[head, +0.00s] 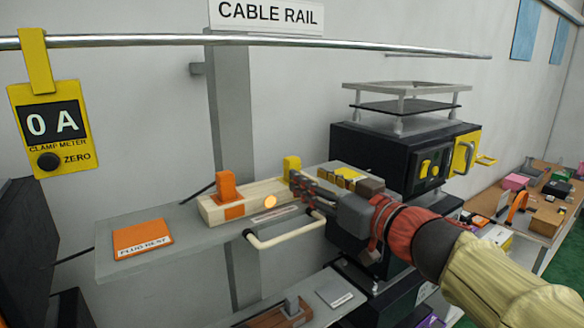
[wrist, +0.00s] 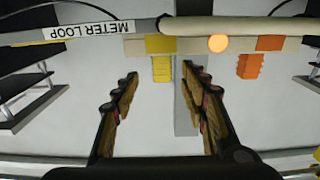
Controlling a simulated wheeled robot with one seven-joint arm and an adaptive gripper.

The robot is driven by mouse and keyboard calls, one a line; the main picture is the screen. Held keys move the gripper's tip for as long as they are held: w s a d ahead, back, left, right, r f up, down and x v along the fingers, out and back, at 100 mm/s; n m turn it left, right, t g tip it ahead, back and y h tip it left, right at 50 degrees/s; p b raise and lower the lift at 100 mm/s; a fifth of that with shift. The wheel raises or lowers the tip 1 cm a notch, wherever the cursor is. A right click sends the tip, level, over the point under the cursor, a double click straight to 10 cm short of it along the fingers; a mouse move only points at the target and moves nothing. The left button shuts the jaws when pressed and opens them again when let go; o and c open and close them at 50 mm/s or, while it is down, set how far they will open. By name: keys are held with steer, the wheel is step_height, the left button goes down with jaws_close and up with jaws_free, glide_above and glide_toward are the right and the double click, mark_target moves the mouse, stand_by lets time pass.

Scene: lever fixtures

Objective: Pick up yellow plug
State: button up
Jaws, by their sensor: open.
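The yellow plug (head: 291,166) stands upright at the right end of a pale wooden block (head: 252,204) on the grey shelf. In the wrist view the yellow plug (wrist: 161,68) shows between my two fingertips, towards the far side. My gripper (head: 298,185) is open and close to the plug, its fingers reaching in from the right. In the wrist view my gripper (wrist: 159,75) has nothing clamped, with a gap between each finger and the plug. Whether a finger touches the plug is not clear in the head view.
An orange plug (head: 226,187) stands at the block's left end, with a glowing round light (head: 270,202) between the plugs. A pale meter loop bar (head: 285,236) runs along the shelf front. An orange plug rest pad (head: 142,238) lies left. A black machine (head: 380,150) stands right.

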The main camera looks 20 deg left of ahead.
steer(key=p+x, duration=0.1)
steer(key=x, duration=0.1)
steer(key=shift+a, duration=0.35)
steer(key=p+x, duration=0.1)
steer(key=x, duration=0.4)
steer(key=shift+w+d, duration=0.1)
steer(key=c, duration=1.1)
